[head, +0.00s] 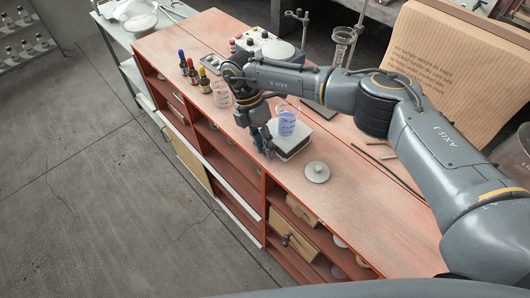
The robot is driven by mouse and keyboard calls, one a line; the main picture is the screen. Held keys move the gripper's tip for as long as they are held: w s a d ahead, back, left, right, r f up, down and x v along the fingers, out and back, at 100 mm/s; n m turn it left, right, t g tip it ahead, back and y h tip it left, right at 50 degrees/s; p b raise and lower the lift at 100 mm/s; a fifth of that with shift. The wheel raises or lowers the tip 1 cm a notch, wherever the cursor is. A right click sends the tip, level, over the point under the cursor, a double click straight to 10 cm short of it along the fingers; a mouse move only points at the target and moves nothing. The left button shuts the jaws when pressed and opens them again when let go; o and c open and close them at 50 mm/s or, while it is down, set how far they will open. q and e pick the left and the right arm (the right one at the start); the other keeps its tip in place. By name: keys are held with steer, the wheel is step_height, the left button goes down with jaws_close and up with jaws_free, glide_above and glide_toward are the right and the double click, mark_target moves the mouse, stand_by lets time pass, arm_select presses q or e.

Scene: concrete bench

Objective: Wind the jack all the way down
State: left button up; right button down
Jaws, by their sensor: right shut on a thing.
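The jack (294,142) stands on the red bench with its pale square top plate level. A beaker of blue liquid (287,122) stands upright on the plate. My right gripper (265,148) points down at the jack's left side, close to the bench's front edge. It is shut on a part at the side of the jack, likely its knob, which the fingers hide. My left gripper is not in view.
A round grey metal disc (317,171) lies right of the jack. An empty glass beaker (222,95) and several dropper bottles (193,72) stand to the left. Behind are a hotplate-like device (270,46) and a clamp stand (342,40). The bench's right front is clear.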

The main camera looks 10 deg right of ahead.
stand_by(0.3)
steer(key=c, duration=1.1)
jaws_free()
steer(key=shift+o, duration=0.2)
steer(key=v, duration=1.2)
steer(key=shift+w+a, duration=0.15)
steer(key=shift+w, duration=0.15)
steer(key=shift+f, duration=0.1)
